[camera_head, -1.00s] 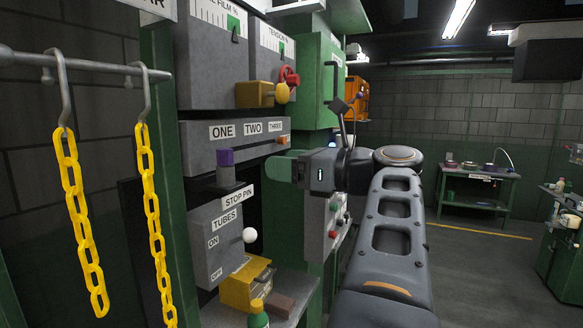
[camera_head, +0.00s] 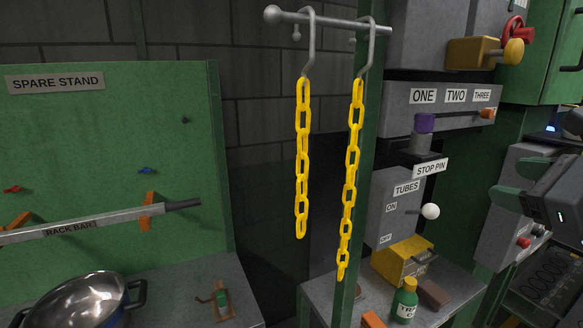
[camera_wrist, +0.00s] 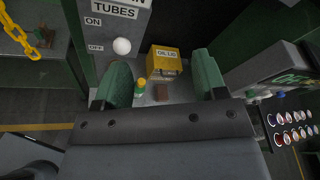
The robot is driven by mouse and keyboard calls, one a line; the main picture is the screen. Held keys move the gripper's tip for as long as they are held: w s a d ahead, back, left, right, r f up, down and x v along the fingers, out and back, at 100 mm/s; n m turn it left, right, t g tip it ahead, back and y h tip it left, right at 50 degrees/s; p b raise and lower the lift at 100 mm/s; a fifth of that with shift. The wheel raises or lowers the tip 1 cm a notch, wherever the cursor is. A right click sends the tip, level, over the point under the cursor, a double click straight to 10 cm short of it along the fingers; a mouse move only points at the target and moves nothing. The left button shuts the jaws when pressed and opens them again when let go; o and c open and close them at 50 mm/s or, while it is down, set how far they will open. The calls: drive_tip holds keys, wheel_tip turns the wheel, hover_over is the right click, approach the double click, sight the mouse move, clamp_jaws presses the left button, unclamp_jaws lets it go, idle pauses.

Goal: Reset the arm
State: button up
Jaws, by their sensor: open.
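My gripper (camera_head: 520,183) shows at the right edge of the camera_head view, with its green fingers pointing left. The rest of my arm is mostly cut off by the frame. In the camera_wrist view the two green fingers of my gripper (camera_wrist: 161,66) stand wide apart with nothing held between them. Beyond them, a yellow box (camera_wrist: 165,61), a green bottle (camera_wrist: 139,90) and a brown block (camera_wrist: 162,91) are on a grey shelf.
Two yellow chains (camera_head: 302,160) hang by hooks from a rod (camera_head: 335,23). The TUBES panel (camera_head: 385,215) with its white knob (camera_head: 430,211) is left of my gripper. A rack bar (camera_head: 90,222) and a metal pot (camera_head: 75,303) are at the left.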

drive_tip(key=a+f+n+g+h, duration=0.3)
drive_tip(key=f+n+g, duration=0.6)
drive_tip(key=f, duration=1.1)
drive_tip(key=s+a+f+n+g, duration=0.1)
drive_tip(key=a+f+n, duration=0.5)
drive_tip(key=a+n, duration=0.2)
drive_tip(key=s+a+f+n, duration=0.2)
drive_tip(key=a+f+n, duration=0.3)
drive_tip(key=a+n, duration=0.3)
drive_tip(key=shift+s+a+f+n+g, duration=0.2)
drive_tip(key=shift+s+f+n+g, duration=0.15)
drive_tip(key=shift+n, duration=0.75)
